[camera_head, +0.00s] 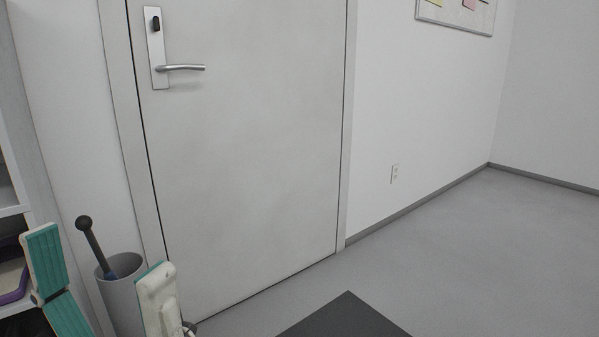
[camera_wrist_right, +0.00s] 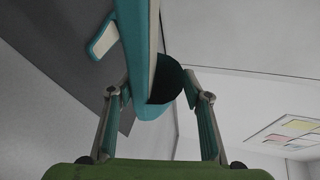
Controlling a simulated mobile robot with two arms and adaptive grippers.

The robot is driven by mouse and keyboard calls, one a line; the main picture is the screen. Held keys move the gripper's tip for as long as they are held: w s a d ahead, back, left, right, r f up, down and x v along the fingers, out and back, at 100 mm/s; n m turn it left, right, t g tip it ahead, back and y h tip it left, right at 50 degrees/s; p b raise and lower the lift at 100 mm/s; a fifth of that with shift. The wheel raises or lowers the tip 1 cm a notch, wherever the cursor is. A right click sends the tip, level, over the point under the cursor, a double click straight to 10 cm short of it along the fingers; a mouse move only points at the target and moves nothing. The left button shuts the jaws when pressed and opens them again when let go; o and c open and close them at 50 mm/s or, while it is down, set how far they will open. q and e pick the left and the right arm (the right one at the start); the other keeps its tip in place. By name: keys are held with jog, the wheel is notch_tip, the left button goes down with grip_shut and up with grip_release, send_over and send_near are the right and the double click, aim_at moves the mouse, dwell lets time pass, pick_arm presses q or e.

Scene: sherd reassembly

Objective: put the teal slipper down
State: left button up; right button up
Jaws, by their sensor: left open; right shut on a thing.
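The teal slipper (camera_wrist_right: 128,50) shows in the right wrist view, with a teal outside, a pale band and a dark hollow at its near end. My right gripper (camera_wrist_right: 155,88) has its two fingers on either side of that near end and is shut on it. The slipper's far end is cut off by the top of the picture. The slipper and right gripper are not seen in the head view. My left gripper (camera_head: 98,262) is open and empty at the lower left of the head view, its pale fingers with teal pads spread apart.
A grey bin (camera_head: 120,295) with a dark-handled stick stands by the closed door (camera_head: 245,140). A shelf (camera_head: 12,190) is at the left edge. A dark mat (camera_head: 345,318) lies on the floor at the bottom. The grey floor (camera_head: 480,260) to the right is clear.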

jog(key=shift+s+d, duration=0.25)
jog(key=shift+s, duration=0.15)
jog(key=s+d+r+n+g+y, duration=0.1)
jog(key=s+r, duration=0.3)
jog(key=r, duration=0.7)
jog(key=s+d+r+n+g+y, duration=0.2)
jog(key=s+r+n+y, duration=0.2)
jog(key=r, duration=0.8)
jog(key=s+d+r+n+g+y, duration=0.2)
jog(key=s+r, duration=0.3)
jog(key=r, duration=0.6)
jog(key=shift+d+r+g, duration=0.2)
jog(key=shift+r+g, duration=0.1)
jog(key=shift+c, duration=0.2)
